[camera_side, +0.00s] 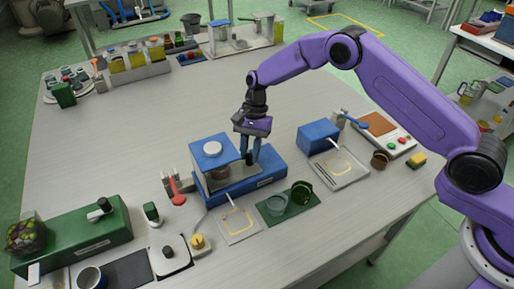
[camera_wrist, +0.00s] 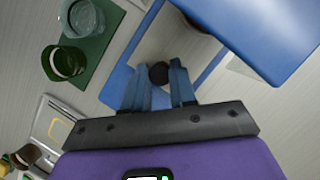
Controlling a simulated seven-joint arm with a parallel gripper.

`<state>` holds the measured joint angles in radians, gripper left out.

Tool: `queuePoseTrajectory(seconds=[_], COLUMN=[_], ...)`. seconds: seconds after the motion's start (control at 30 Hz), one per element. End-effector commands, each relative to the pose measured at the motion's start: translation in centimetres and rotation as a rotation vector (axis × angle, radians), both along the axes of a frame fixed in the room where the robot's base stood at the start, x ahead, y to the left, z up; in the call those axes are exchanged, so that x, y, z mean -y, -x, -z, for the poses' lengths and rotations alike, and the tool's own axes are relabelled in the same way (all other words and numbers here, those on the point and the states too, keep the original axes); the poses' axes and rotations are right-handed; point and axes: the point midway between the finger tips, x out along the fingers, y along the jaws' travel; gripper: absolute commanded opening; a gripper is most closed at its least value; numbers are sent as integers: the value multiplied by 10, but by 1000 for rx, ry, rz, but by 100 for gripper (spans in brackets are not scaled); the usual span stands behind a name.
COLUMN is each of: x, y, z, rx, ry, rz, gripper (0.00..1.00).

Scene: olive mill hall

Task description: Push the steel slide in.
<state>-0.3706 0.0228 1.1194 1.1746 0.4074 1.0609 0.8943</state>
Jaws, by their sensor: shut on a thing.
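The blue device (camera_side: 265,170) stands mid-table, with a blue-topped clear housing (camera_side: 212,160) and a white cap on top. In the wrist view its blue top (camera_wrist: 265,35) fills the upper right. The steel slide (camera_wrist: 172,45) shows there as a pale grey plate running under the housing, with a round dark knob (camera_wrist: 158,74) at its near end. My gripper (camera_side: 250,157) is at the right side of the housing. In the wrist view my gripper (camera_wrist: 160,77) has its two blue fingers on either side of the knob, shut on it. The slide is mostly hidden in the side view.
A green mat (camera_side: 289,205) with a clear glass (camera_side: 275,205) and a green glass (camera_side: 302,192) lies in front of the device. A red-handled tool (camera_side: 174,190) is to its left. A smaller blue box (camera_side: 318,137) stands to the right.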

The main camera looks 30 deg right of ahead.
Motion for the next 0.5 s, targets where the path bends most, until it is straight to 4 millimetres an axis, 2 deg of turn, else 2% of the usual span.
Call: queuePoseTrajectory(seconds=[0.03, 0.1, 0.33, 0.37, 0.4, 0.43, 0.5], x=[-9, -14, -16, -16, -16, -16, -16], y=[-1, -1, -1, -1, -1, -1, -1], z=[0, -1, -1, -1, -1, -1, -1], rx=[4, 4, 6, 6, 6, 6, 5], ry=[-3, -2, -6, -6, -6, -6, -5], rz=[-2, 1, 1, 1, 2, 0, 1], gripper=[0, 0, 0, 32, 45, 52, 52])
